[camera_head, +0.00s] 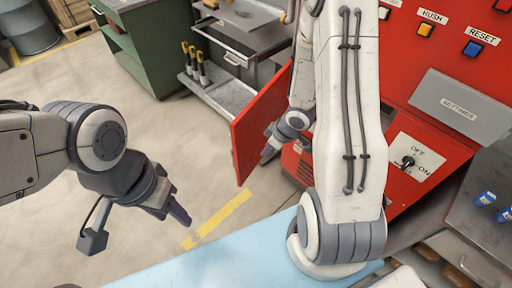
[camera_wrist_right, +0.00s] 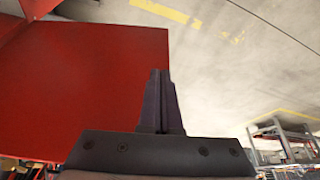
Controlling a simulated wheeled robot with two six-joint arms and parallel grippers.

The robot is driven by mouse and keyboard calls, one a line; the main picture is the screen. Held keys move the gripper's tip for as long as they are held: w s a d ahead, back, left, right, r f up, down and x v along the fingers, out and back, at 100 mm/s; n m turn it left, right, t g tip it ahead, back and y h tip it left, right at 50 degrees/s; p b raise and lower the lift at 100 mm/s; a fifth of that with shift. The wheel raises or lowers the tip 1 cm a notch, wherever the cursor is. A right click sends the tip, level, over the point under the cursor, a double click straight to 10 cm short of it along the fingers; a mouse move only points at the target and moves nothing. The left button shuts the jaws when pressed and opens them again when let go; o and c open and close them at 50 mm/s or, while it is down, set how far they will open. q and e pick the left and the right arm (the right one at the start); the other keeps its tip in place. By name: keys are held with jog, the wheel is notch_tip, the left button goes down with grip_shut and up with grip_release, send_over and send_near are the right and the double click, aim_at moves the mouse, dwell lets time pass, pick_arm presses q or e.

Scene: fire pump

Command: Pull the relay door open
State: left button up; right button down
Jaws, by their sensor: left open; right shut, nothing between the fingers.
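The relay door (camera_head: 250,125) is a flat red panel that stands open, swung out to the left from the red cabinet (camera_head: 420,95). My right gripper (camera_head: 267,154) is shut and empty, in front of the door's lower part in the head view. In the right wrist view its dark fingers (camera_wrist_right: 160,85) are together beside the red door panel (camera_wrist_right: 85,90), near its edge. I cannot tell whether they touch it. My left gripper (camera_head: 168,207) is open and empty over the floor, left of the door. My right arm hides part of the cabinet opening.
A grey workbench (camera_head: 235,35) with a drawer and yellow-handled tools (camera_head: 195,62) stands behind the door. A green cabinet (camera_head: 150,45) is to its left. The cabinet front carries buttons and an off/on switch (camera_head: 408,161). The floor on the left is clear.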

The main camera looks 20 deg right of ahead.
jog(key=b, duration=0.3)
send_near(243, 161)
notch_tip(243, 161, down, 3)
jog(key=s+d, duration=0.1)
jog(key=s, duration=0.2)
jog(key=shift+w+a+f+p, duration=0.1)
jog(key=shift+w+a+p, duration=0.25)
jog(key=shift+w, duration=0.3)
jog(key=shift+w+a+f+p, duration=0.1)
jog(key=shift+w+a+p, duration=0.25)
jog(key=shift+w, duration=0.3)
jog(key=shift+w+a+f+p, duration=0.1)
jog(key=shift+w+a+p, duration=0.25)
jog(key=shift+w, duration=0.3)
jog(key=shift+w, duration=0.1)
